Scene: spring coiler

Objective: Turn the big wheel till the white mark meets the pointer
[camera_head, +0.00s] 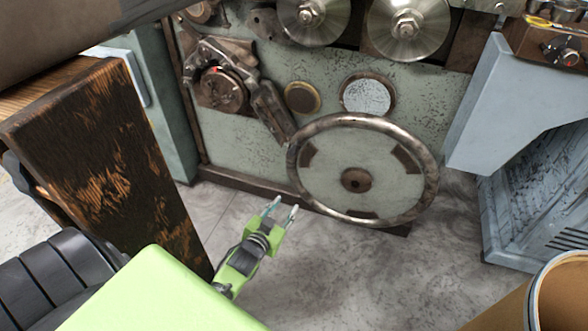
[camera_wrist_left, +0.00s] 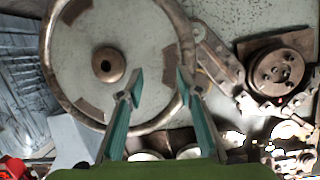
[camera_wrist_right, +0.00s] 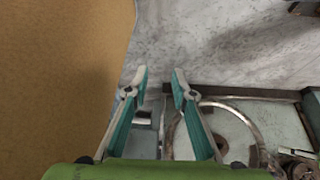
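The big wheel (camera_head: 356,180), a round metal rim with a brown hub and several dark brown patches inside the rim, stands upright on the front of the green machine. It fills the left of the left wrist view (camera_wrist_left: 108,65), and part of its rim shows in the right wrist view (camera_wrist_right: 245,118). I cannot make out a white mark or a pointer. My left gripper (camera_head: 282,207) is open and empty, in front of the wheel's lower left, seemingly apart from it. My right gripper (camera_wrist_right: 158,78) is open and empty above the floor; it is outside the head view.
The machine's panel (camera_head: 245,150) carries rollers (camera_head: 407,24) and a dark crank mechanism (camera_head: 222,90). A worn wooden bench (camera_head: 95,160) stands left, a grey cabinet (camera_head: 535,190) right, and a brown drum (camera_head: 560,295) at lower right. The floor (camera_head: 340,270) before the wheel is clear.

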